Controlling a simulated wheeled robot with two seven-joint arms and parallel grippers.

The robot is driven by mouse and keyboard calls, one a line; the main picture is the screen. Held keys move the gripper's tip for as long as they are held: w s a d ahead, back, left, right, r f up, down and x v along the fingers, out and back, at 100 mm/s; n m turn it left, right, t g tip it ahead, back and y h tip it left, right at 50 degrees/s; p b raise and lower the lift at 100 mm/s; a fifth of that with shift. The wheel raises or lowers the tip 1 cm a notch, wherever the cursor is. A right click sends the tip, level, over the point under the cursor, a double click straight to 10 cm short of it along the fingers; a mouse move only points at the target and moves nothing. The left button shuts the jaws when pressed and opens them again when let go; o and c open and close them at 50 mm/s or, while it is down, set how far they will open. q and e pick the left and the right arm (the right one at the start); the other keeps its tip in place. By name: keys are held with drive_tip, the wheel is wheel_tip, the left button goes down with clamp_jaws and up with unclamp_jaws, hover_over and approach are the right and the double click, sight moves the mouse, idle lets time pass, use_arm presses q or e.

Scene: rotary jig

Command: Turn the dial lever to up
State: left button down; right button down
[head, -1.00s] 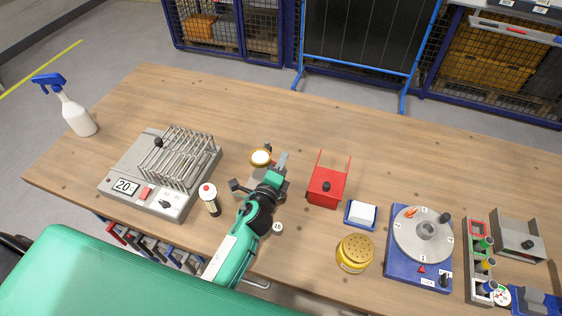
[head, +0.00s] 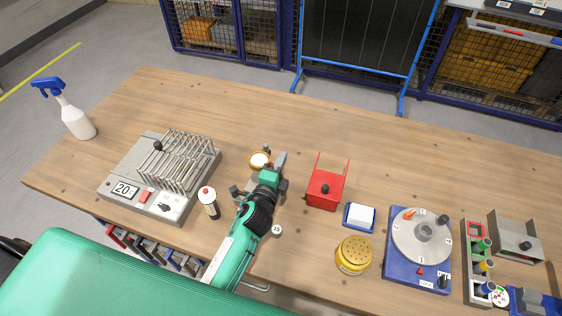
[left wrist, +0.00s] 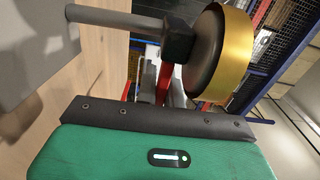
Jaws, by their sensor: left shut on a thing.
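A round dial (head: 260,159) with a gold rim and pale face stands on a small fixture at the middle of the bench. In the left wrist view its gold rim (left wrist: 232,58) and dark back show close up, joined to a grey rod (left wrist: 125,22) by a black block. My left gripper (head: 280,163) is right beside the dial, at the fixture, and shut. Its fingers are partly hidden in the left wrist view. A red bar (left wrist: 163,82), apparently the lever, shows between them; its exact angle is hard to tell. My right gripper is not in view.
A red box (head: 325,190), a yellow shaker (head: 354,256) and a blue rotary jig (head: 400,272) stand to the right. The bench behind the fixture is clear.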

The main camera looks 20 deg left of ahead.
use_arm(q)
drive_tip(key=c, duration=1.5)
unclamp_jaws()
drive_tip(key=shift+s+a+b, duration=0.15)
drive_tip(key=shift+s+b, duration=0.55)
drive_tip(key=shift+s, duration=1.6)
drive_tip(key=shift+s+a+b, duration=0.15)
drive_tip(key=shift+s+b, duration=0.5)
drive_tip(key=shift+s, duration=1.7)
drive_tip(key=shift+s+a+b, duration=0.15)
drive_tip(key=shift+s+b, duration=0.55)
drive_tip(key=shift+s, duration=1.6)
